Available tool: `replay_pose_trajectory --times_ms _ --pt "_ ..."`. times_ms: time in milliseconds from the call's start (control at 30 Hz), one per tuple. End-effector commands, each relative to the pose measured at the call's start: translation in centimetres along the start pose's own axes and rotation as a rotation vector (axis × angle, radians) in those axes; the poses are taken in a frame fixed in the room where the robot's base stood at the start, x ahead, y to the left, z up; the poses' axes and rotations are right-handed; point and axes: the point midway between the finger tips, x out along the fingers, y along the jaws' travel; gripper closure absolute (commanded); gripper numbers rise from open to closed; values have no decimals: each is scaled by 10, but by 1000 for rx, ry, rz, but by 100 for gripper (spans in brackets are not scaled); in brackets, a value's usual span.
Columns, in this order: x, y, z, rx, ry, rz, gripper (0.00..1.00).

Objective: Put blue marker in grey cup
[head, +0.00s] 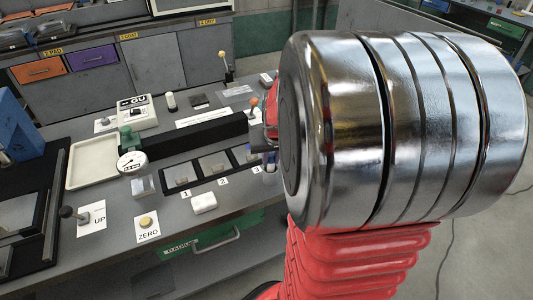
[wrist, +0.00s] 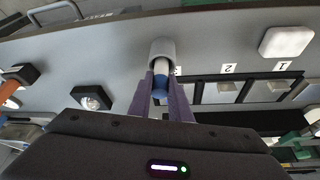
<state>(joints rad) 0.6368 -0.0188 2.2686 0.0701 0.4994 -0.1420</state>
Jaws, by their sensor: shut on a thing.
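My gripper (wrist: 165,100) is shut on the blue marker (wrist: 161,90), with one purple finger on each side of it. The marker has a blue end between the fingers and a white body. The white body reaches to the mouth of the grey cup (wrist: 162,46) and overlaps its opening; I cannot tell how deep its tip is. The grey cup also shows in the head view (head: 270,177), standing near the bench's right edge, partly hidden by my arm. My gripper is just above it there.
Dark numbered slots (head: 214,163) lie left of the cup, with a white block (head: 203,203) in front. A joystick with an orange ball (head: 253,103) stands behind. A black bar (head: 190,137) and a gauge (head: 132,162) are further left.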

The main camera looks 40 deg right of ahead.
Motion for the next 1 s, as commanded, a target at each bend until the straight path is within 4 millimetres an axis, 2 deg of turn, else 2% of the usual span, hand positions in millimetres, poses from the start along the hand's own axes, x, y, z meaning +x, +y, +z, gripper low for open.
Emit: replay_pose_trajectory --times_ms 300,333,567,1000 --pt "2 0 1 0 -1 0 100" --pt "2 0 1 0 -1 0 80" --pt "2 0 1 0 -1 0 64" --pt "-6 0 0 -1 0 0 64"
